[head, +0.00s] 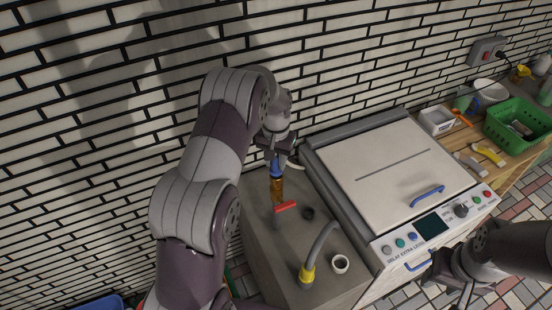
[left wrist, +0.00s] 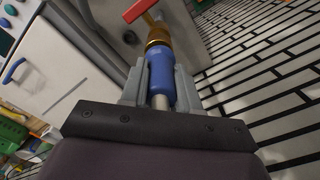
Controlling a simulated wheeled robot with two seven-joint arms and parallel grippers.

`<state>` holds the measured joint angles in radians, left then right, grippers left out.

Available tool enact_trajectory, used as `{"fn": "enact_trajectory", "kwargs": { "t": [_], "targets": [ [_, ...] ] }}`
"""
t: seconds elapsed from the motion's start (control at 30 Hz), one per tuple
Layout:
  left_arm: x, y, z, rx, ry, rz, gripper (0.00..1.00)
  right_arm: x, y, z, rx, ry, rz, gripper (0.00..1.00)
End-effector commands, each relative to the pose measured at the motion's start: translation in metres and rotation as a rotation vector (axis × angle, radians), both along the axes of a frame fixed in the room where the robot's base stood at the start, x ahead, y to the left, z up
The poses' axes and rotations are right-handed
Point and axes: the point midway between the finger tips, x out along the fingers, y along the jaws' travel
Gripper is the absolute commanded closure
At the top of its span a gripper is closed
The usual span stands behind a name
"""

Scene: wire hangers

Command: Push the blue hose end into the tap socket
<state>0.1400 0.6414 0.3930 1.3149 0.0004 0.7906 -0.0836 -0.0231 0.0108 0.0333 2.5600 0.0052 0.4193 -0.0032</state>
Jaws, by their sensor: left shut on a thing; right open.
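The blue hose end (head: 277,168) is upright right above the brass tap socket (head: 277,190) in the head view. My left gripper (head: 276,150) is shut on it from above. In the left wrist view the blue hose end (left wrist: 161,78) sits between my two fingers, and its far tip meets the brass socket (left wrist: 158,33) in line. I cannot tell how deep it is in. The red tap handle (head: 286,208) is just below the socket; it also shows in the left wrist view (left wrist: 140,9). My right gripper (head: 464,288) is open and empty at the lower right.
The tap stands on a grey counter (head: 268,240). A white lidded machine (head: 390,170) is to the right. A brick wall is close behind.

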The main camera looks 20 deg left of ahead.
Motion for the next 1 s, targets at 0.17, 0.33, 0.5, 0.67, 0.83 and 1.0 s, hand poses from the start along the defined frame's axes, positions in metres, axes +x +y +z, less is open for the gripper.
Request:
{"fn": "enact_trajectory", "kwargs": {
  "t": [0.17, 0.33, 0.5, 0.67, 0.83, 1.0],
  "targets": [
    [0.000, 0.000, -0.004, 0.000, 0.000, 0.000, 1.00, 0.000, 0.000, -0.003, 0.000, 0.000, 0.000, 0.57],
    [0.000, 0.000, -0.008, 0.000, 0.000, 0.000, 1.00, 0.000, 0.000, -0.005, 0.000, 0.000, 0.000, 0.57],
    [0.000, 0.000, -0.011, 0.000, 0.000, 0.000, 1.00, 0.000, 0.000, -0.007, 0.000, 0.000, 0.000, 0.57],
    [0.000, 0.000, -0.014, 0.000, 0.000, 0.000, 1.00, 0.000, 0.000, -0.009, 0.000, 0.000, 0.000, 0.57],
    [0.000, 0.000, -0.014, 0.000, 0.000, 0.000, 0.40, 0.000, 0.000, -0.009, 0.000, 0.000, 0.000, 0.57],
    [0.000, 0.000, -0.014, 0.000, 0.000, 0.000, 0.40, 0.000, 0.000, -0.009, 0.000, 0.000, 0.000, 0.57]
  ]
}}
